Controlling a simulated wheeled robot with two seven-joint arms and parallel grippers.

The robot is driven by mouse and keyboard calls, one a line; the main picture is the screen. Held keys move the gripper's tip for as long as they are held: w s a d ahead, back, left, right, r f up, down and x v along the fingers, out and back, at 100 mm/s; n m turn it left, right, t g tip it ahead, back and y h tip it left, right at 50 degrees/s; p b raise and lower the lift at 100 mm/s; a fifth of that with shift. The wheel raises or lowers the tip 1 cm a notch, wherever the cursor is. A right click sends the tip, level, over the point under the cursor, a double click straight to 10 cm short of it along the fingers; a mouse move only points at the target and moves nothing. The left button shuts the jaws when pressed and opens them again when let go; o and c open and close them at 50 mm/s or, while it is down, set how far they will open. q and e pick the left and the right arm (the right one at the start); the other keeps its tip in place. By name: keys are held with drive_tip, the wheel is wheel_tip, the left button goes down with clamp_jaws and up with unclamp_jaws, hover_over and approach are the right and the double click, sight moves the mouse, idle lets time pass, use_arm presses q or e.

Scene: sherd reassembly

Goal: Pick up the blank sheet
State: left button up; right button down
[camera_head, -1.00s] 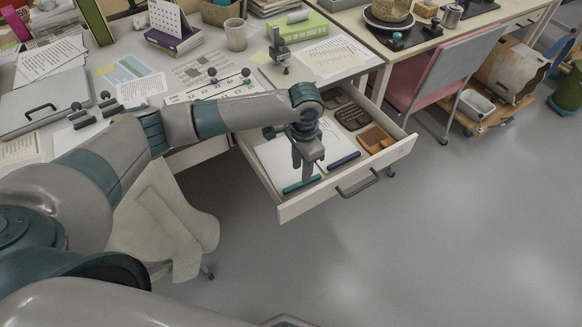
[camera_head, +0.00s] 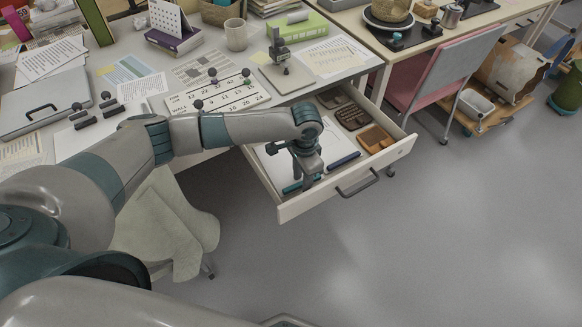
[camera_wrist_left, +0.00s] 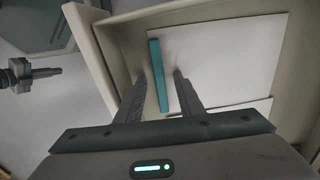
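The white blank sheet (camera_head: 334,146) lies flat in the open drawer (camera_head: 320,196); it fills much of the left wrist view (camera_wrist_left: 232,55). A second white edge shows below it there. A teal bar (camera_wrist_left: 158,75) lies along the sheet's left side; in the head view it is near the drawer front (camera_head: 292,187). My left gripper (camera_head: 308,181) points down into the drawer. In the left wrist view its fingers (camera_wrist_left: 160,75) are apart, on either side of the teal bar in the picture, with nothing visibly held. Contact cannot be told.
A dark blue bar (camera_head: 344,161), an orange-brown wooden piece (camera_head: 374,138) and a dark sectioned tray (camera_head: 350,115) lie in the drawer's right part.

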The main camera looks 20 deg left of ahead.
use_arm(q)
drive_tip(key=shift+c, duration=0.6)
use_arm(e)
drive_tip(key=shift+w+r, duration=0.1)
use_arm(q)
clamp_jaws()
use_arm(e)
drive_tip(key=shift+d, duration=0.25)
use_arm(q)
drive_tip(key=shift+r, duration=0.1)
wheel_tip(320, 180, up, 18)
use_arm(e)
drive_tip(key=shift+s+d, duration=0.2)
drive_tip(key=shift+d, duration=0.15)
drive_tip(key=shift+a, duration=0.15)
